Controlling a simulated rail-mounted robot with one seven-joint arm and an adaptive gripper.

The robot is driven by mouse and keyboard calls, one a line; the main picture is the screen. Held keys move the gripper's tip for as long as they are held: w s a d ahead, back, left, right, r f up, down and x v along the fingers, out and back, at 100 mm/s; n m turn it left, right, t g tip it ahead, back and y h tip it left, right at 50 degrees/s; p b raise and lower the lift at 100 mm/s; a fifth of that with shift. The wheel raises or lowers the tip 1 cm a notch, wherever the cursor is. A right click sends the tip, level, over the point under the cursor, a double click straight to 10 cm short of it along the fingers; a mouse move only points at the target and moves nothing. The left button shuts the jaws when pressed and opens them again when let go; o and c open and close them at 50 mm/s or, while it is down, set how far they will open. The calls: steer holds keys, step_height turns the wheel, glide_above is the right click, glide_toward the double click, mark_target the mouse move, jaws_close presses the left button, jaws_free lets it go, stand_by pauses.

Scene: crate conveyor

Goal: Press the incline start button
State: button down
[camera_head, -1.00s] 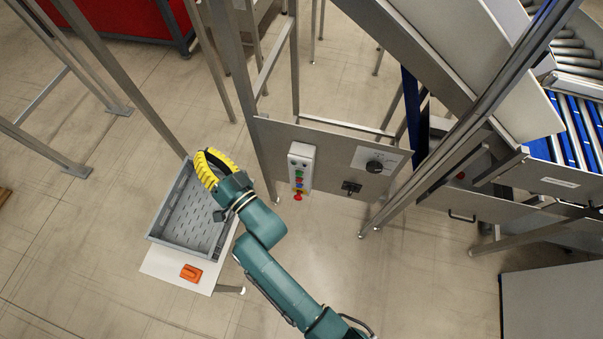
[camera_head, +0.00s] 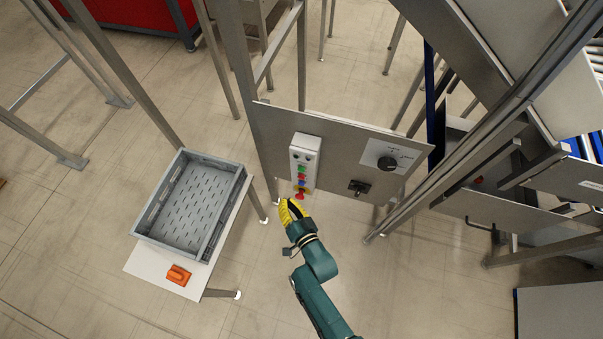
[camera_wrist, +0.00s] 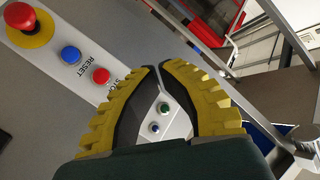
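A pale control box (camera_head: 304,147) is fixed to a grey panel, with green (camera_head: 302,168), red and blue buttons and a red emergency knob (camera_head: 299,195) at its lower end. My gripper (camera_head: 288,204) is near that lower end. In the wrist view, the yellow-and-black fingertips (camera_wrist: 159,66) come together, with nothing seen held. The red knob (camera_wrist: 21,18) on a yellow base, a blue RESET button (camera_wrist: 71,54) and a red STOP button (camera_wrist: 101,75) lie to the left. A green button (camera_wrist: 164,107) shows between the fingers; no label is readable there.
The panel also bears a black rotary knob (camera_head: 387,163) and a dark switch (camera_head: 359,187). A grey crate (camera_head: 214,254) sits at left on a white stand (camera_head: 145,262) with an orange item (camera_head: 178,275). Metal posts stand around the panel.

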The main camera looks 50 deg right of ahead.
mark_target(301, 170)
steer(key=shift+r, duration=0.1)
steer(key=w+d+b, duration=0.3)
steer(key=d+b, duration=0.5)
steer(key=b, duration=1.2)
steer(key=shift+w, duration=0.25)
steer(key=c, duration=1.8)
jaws_free()
steer(key=shift+d+b, duration=0.15)
steer(key=shift+b, duration=0.25)
jaws_close()
steer(key=shift+w+d, duration=0.15)
steer(key=shift+d, duration=0.15)
